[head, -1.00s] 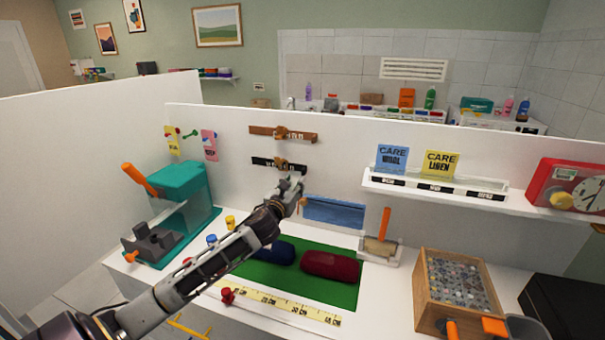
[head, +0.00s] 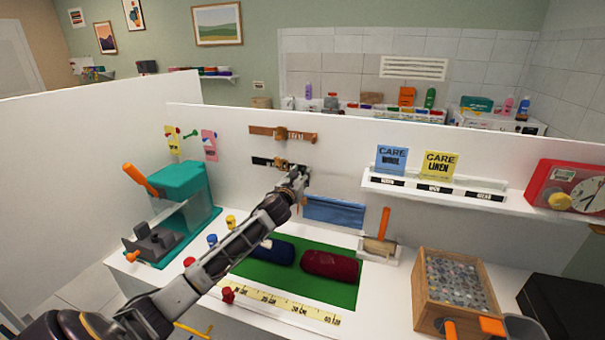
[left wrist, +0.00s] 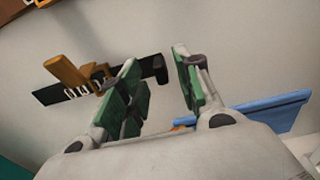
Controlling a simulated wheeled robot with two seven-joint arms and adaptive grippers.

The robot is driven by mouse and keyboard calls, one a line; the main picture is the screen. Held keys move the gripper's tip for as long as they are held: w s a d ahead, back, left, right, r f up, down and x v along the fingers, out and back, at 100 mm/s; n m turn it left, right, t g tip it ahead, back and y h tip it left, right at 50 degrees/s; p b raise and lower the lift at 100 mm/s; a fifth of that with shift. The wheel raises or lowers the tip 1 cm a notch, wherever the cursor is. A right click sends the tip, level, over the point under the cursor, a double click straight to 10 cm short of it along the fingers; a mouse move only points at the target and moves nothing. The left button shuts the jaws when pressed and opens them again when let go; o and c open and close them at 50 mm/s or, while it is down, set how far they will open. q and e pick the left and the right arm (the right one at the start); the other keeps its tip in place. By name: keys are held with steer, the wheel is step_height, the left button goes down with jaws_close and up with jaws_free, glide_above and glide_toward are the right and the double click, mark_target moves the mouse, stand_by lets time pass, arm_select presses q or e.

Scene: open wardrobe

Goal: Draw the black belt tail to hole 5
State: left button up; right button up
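The black belt (head: 262,161) hangs flat on the white back panel, below a brown belt (head: 262,130). Its brass buckle (head: 281,163) sits near its middle, and pale marks show beside it. In the left wrist view the black belt (left wrist: 48,94) runs behind the gripper, with the buckle (left wrist: 72,75) at left. The belt's tail end (left wrist: 160,68) shows between the two fingers; whether it lies within their reach I cannot tell. My left gripper (head: 303,172) is at the tail side, its green-padded fingers (left wrist: 157,84) apart. My right gripper is not in view.
A blue cloth or pouch (head: 335,210) is on the panel just below right of the gripper. A shelf with care cards (head: 435,190) is at right. Below are a green mat (head: 340,291) with two rolls, a teal press (head: 180,188) and a wooden box (head: 425,300).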

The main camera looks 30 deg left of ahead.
arm_select(q)
steer(key=shift+x, duration=1)
jaws_close()
